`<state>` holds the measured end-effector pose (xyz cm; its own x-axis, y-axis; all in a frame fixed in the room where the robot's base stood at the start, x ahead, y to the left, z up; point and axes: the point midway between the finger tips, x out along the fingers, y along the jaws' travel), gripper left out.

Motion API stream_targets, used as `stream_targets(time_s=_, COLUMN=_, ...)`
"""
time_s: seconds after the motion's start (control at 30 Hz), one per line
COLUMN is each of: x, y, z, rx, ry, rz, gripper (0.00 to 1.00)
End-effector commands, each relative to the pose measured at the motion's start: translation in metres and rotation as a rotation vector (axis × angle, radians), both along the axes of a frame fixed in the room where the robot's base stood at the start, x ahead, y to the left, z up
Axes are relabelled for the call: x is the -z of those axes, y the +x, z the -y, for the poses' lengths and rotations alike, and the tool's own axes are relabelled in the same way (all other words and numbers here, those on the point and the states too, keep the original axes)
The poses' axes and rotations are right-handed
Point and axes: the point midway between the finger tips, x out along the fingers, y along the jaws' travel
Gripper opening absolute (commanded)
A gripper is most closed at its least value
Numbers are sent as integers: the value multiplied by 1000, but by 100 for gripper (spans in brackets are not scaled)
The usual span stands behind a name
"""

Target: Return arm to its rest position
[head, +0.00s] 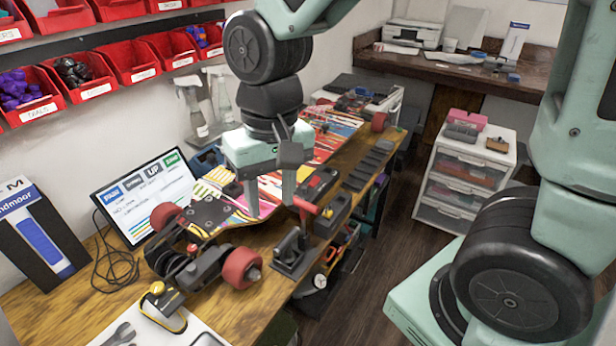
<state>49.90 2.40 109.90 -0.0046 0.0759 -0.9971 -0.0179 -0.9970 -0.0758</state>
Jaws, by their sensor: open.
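My gripper (270,197) hangs over the workbench with its two fingers apart and pointing down. It is open, and I see nothing between its fingers. It is above the near part of a colourful skateboard deck (222,213). Whether the fingers touch anything below is unclear. My arm comes down from the top of the head view, and its larger links fill the right side. A truck with red wheels (241,267) is at the near end of the board. A red-handled tool (306,205) is just right of the gripper.
The wooden workbench (104,281) holds a tablet (140,194), spray bottles (190,106), a black stand (292,254) and a yellow-black tool (161,303). Red bins (84,75) line the wall. A white drawer unit (465,170) stands right, with open floor (385,240) between.

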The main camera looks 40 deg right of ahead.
Motion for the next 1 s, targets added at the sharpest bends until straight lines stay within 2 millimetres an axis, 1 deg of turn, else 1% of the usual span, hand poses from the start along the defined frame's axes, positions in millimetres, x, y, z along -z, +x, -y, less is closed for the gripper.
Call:
stream_targets(time_s=0.13, x=-1, y=-8, z=-5, rx=-50, ry=0, rz=3, gripper=41)
stream_targets(time_s=0.5, x=-1, y=-9, z=-6, rx=-62, ry=0, rz=4, gripper=41)
stream_targets(time_s=0.53, x=-1, y=-13, z=-8, rx=-81, ry=-1, rz=4, gripper=41)
stream_targets(time_s=0.57, x=0, y=-18, z=-11, rx=-112, ry=-1, rz=5, gripper=41)
stream_targets(time_s=0.67, x=5, y=-50, z=-25, rx=-305, ry=-5, rz=20, gripper=41)
stream_targets(time_s=0.7, x=8, y=-65, z=-30, rx=-398, ry=-8, rz=26, gripper=41)
stream_targets(time_s=0.8, x=14, y=-95, z=-37, rx=-590, ry=-17, rz=41, gripper=41)
stream_targets(time_s=0.9, x=18, y=-109, z=-39, rx=-684, ry=-22, rz=49, gripper=41)
stream_targets(time_s=1.0, x=18, y=-110, z=-39, rx=-695, ry=-22, rz=49, gripper=41)
